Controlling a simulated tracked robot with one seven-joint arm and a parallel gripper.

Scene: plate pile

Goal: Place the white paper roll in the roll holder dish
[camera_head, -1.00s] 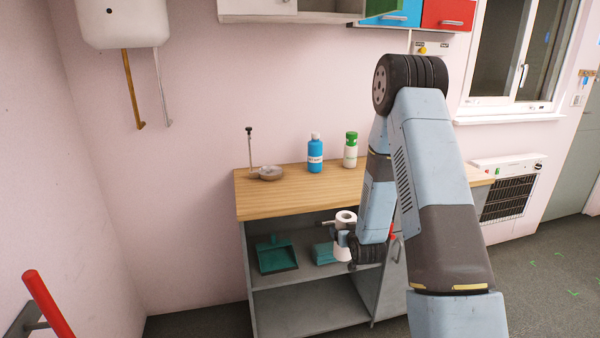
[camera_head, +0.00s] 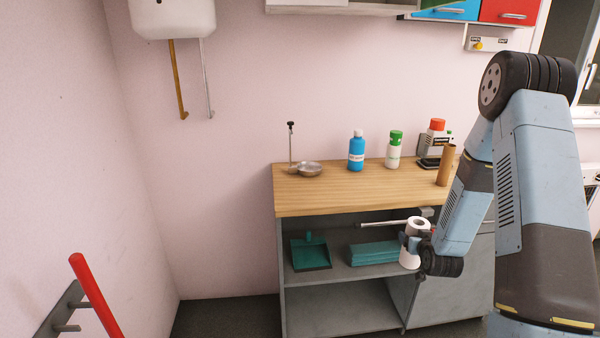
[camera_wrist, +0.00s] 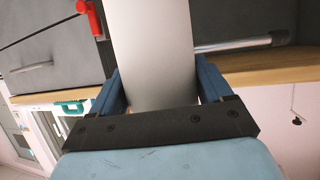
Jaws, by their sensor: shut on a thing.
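The white paper roll (camera_head: 409,256) is upright in my gripper (camera_head: 410,243), in front of the cabinet's open shelf and below the countertop level. In the wrist view the roll (camera_wrist: 153,50) fills the space between the two blue fingers of my gripper (camera_wrist: 160,85), which are shut on it. The roll holder dish (camera_head: 309,169) is a round, shallow metal dish at the left of the wooden countertop. A thin upright rod with a dark knob (camera_head: 291,145) stands beside or at the dish; I cannot tell if they join. The dish is apart from the roll, up and to its left.
The wooden countertop (camera_head: 340,197) has free room in front of the dish. A blue bottle (camera_head: 356,153), a green-capped bottle (camera_head: 393,153) and a brown cylinder (camera_head: 446,166) stand on it. A dustpan (camera_head: 311,254) and folded teal cloths (camera_head: 373,252) lie on the shelf below. A red bar (camera_head: 95,298) is at lower left.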

